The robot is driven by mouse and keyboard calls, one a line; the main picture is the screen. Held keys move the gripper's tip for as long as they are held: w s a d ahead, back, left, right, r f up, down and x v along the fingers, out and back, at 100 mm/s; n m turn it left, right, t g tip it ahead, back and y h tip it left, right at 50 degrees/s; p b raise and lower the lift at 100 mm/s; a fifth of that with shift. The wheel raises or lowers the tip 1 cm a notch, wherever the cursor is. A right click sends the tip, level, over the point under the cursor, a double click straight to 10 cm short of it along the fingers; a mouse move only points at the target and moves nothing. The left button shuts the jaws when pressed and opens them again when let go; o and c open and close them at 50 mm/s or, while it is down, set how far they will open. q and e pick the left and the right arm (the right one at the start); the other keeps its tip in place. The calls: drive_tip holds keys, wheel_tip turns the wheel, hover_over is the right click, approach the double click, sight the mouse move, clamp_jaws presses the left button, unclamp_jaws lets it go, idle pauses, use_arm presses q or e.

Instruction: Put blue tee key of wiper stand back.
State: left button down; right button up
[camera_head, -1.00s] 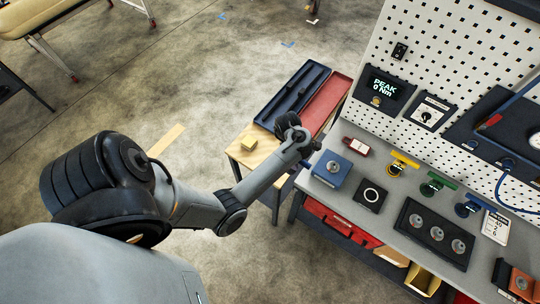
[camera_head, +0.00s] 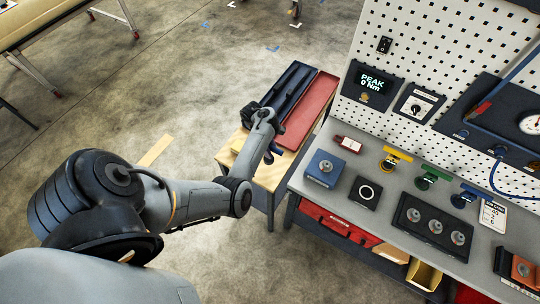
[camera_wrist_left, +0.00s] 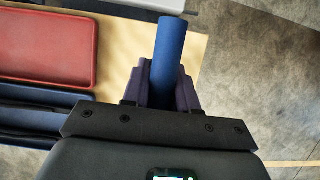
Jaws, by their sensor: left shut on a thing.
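A blue cylindrical bar (camera_wrist_left: 170,45), seemingly part of the blue tee key, stands out between the dark fingers of my left gripper (camera_wrist_left: 162,85), which is shut on it. In the head view my left gripper (camera_head: 271,151) is over the side table near the bench's left end, with a bit of blue showing at its tip. The rest of the key is hidden. On the bench are a yellow-topped holder (camera_head: 397,154), a green-topped one (camera_head: 434,172) and a blue-topped one (camera_head: 470,191) in a row. I cannot tell which is the wiper stand. My right gripper is not in view.
The wooden side table (camera_head: 268,177) bears a dark blue tray (camera_head: 291,86) and a red tray (camera_head: 309,108). The grey bench (camera_head: 335,193) holds a blue box (camera_head: 325,168), a black ring pad (camera_head: 366,192) and a three-socket block (camera_head: 434,226). A pegboard rises behind.

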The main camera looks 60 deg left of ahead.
use_arm(q)
wheel_tip(320, 180, down, 3)
drive_tip(key=shift+f+b, duration=0.2)
drive_tip(key=shift+b, duration=0.4)
drive_tip(key=shift+f, duration=0.35)
drive_tip(key=c, duration=0.9)
unclamp_jaws()
drive_tip(key=shift+f, duration=0.1)
